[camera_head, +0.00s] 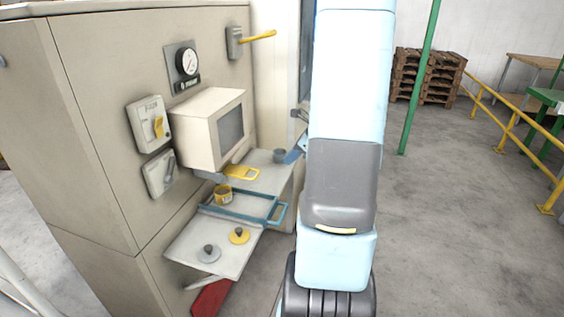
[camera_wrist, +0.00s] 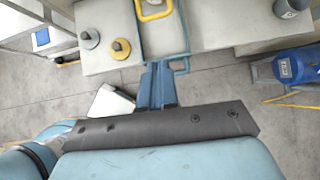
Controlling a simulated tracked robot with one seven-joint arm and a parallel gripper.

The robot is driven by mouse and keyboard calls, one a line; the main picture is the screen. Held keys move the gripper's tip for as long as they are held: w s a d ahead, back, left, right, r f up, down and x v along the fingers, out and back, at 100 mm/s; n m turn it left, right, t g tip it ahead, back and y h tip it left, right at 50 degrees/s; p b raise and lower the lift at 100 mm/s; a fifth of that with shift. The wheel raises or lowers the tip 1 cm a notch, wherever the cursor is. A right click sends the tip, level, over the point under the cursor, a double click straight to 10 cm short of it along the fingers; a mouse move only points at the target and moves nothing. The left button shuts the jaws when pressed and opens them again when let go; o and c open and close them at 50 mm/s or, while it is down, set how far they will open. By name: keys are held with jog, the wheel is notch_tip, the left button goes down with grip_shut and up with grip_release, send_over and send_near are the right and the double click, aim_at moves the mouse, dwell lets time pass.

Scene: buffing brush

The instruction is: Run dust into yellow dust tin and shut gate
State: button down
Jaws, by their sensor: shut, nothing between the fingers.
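The yellow dust tin (camera_head: 223,194) stands upright at the inner end of the blue-framed tray (camera_head: 262,219), below the white spout box; I cannot tell how much dust is in it. The flat yellow gate handle (camera_head: 243,173) sticks out under the box, and its loop shows at the top of the wrist view (camera_wrist: 155,15). A yellow lid (camera_head: 239,236) and a grey lid (camera_head: 208,253) lie on the lower shelf. My gripper (camera_wrist: 158,84) is shut and empty, in front of the tray's blue handle (camera_wrist: 181,66) in the wrist view. In the head view my arm mostly hides it.
A grey tin (camera_head: 279,155) stands on the right shelf. A blue container (camera_wrist: 296,66) lies at right in the wrist view. Floor to the right is open.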

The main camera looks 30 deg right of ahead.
jog(key=w+a+r+x, duration=0.1)
jog(key=x, duration=1.1)
jog(key=shift+w+r, duration=0.15)
jog(key=shift+r, duration=0.15)
